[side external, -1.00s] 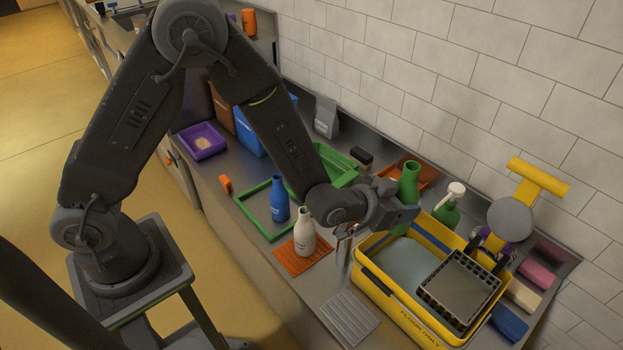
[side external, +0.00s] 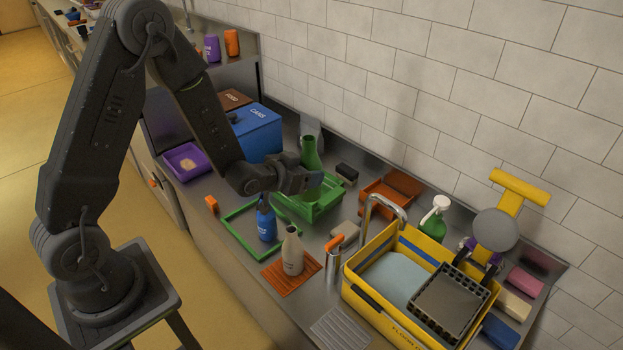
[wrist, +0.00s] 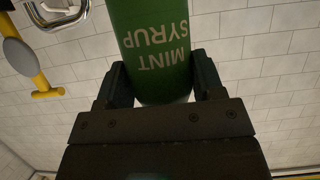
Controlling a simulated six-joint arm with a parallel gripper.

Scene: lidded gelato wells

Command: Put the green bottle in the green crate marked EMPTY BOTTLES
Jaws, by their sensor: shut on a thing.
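The green bottle (side external: 309,152) is held upright by my gripper (side external: 312,180), whose jaws are shut on it. In the wrist view the bottle (wrist: 152,50) shows white "MINT SYRUP" lettering, upside down in the picture, between the two fingers (wrist: 158,78). The green crate (side external: 322,208) stands on the steel counter. In the side view my gripper and the bottle overlap the crate's back left part, seemingly above it. The gripper hides the bottle's lower end. I cannot read any marking on the crate.
A blue bottle (side external: 266,222) stands by a green frame (side external: 238,238). A cream bottle (side external: 292,254) stands on an orange mat (side external: 276,277). A tap (side external: 372,205), yellow tub (side external: 378,300) and orange crate (side external: 402,190) are at right. A blue box (side external: 258,135) is behind left.

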